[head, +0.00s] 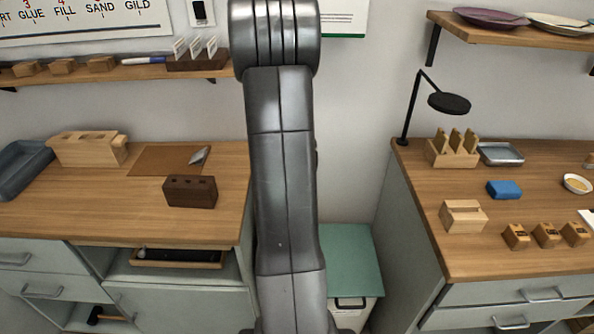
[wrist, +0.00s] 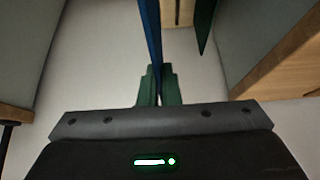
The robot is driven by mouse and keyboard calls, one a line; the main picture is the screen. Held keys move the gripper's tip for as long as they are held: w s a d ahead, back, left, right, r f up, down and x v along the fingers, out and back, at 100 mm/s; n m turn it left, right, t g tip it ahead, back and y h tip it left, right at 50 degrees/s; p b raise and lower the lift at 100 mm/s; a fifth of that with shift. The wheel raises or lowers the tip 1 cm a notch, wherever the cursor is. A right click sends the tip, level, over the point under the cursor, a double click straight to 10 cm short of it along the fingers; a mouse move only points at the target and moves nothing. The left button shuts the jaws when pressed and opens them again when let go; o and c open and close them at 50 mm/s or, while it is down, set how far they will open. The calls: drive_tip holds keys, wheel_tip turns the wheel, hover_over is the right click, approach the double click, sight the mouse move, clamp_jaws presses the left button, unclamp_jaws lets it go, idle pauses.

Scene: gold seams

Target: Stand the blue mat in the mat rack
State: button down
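The blue mat (wrist: 152,35) shows edge-on as a thin blue strip in the wrist view, running from the top edge down between my fingers. My gripper (wrist: 158,78) has green fingers, close together and shut on the mat. In the head view my arm fills the middle, and neither my gripper nor the blue mat shows. I cannot make out the mat rack for certain. A dark green sheet (wrist: 205,22) hangs or stands to the right of the blue mat in the wrist view, apart from it, with a piece of wood (wrist: 178,12) between them at the top.
In the wrist view, a grey panel (wrist: 40,45) is at left and a wood-edged counter (wrist: 285,60) at right, with pale floor between. In the head view, a left bench (head: 120,212) and right bench (head: 430,215) flank a low green-topped unit (head: 348,260).

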drive_tip(key=shift+f+b, duration=0.55)
drive_tip(key=shift+f, duration=0.3)
drive_tip(key=shift+f+b, duration=5.95)
drive_tip(key=shift+b, duration=0.4)
drive_tip(key=c, duration=1.6)
unclamp_jaws()
drive_tip(key=shift+o, duration=0.2)
drive_tip(key=p+v, duration=0.4)
drive_tip(key=v, duration=0.5)
